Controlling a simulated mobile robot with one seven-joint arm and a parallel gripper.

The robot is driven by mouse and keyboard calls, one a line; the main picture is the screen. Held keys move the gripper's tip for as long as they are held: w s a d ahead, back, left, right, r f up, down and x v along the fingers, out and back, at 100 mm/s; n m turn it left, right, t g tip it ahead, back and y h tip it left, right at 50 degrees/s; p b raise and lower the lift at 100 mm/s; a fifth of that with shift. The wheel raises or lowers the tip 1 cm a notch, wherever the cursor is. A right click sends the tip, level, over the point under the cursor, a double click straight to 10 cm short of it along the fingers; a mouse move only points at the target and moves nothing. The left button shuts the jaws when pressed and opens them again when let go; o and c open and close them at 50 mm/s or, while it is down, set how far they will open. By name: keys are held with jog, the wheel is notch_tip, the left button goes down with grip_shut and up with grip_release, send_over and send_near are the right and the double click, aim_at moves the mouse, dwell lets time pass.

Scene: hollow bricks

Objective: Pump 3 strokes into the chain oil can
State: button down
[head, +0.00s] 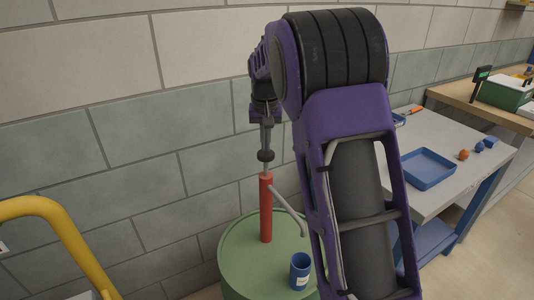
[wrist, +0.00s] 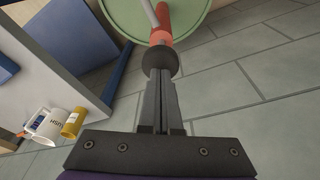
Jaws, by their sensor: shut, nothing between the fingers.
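A red hand pump (head: 266,210) stands upright on a green drum (head: 236,252), with a black knob (head: 265,156) on a thin rod at its top. Its grey spout (head: 288,210) slopes down to the right, and its end is close to my arm. A blue can (head: 300,272) with a pale label stands on the drum in front of the spout. My gripper (head: 266,146) is shut and points down just above the knob. In the wrist view the closed fingers (wrist: 161,92) end at the knob (wrist: 160,62); whether they touch it I cannot tell.
My arm covers part of the drum's right side. At right a pale table (head: 455,200) carries a blue tray (head: 428,168), an orange ball (head: 463,155) and small blue pieces. A yellow rail (head: 62,225) stands at left. A block wall is close behind.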

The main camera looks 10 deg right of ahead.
aim_at(266, 154)
jog(key=shift+s+b+x, duration=0.25)
jog(key=shift+b+x, duration=0.4)
jog(key=shift+x, duration=0.55)
jog(key=shift+s+b+x, duration=0.25)
jog(key=shift+b+x, duration=0.4)
jog(key=shift+x, duration=0.6)
jog(key=shift+a, duration=0.1)
jog(key=shift+r, duration=0.1)
jog(key=shift+w+p+v, duration=0.2)
jog(key=shift+p+v, duration=0.6)
jog(key=shift+v, duration=0.1)
jog(key=shift+w+p+v, duration=0.2)
jog(key=shift+p+v, duration=0.6)
jog(key=shift+v, duration=0.1)
jog(key=shift+w+p+v, duration=0.15)
jog(key=shift+p+v, duration=0.65)
jog(key=shift+v, duration=0.15)
jog(key=shift+r, duration=0.1)
jog(key=shift+s+b+x, duration=0.2)
jog(key=shift+b+x, duration=0.35)
jog(key=shift+x, duration=0.45)
jog(key=shift+s+b+x, duration=0.2)
jog(key=shift+b+x, duration=0.4)
jog(key=shift+x, duration=0.4)
jog(key=shift+s+b+x, duration=0.2)
jog(key=shift+b+x, duration=0.35)
jog(key=shift+x, duration=0.4)
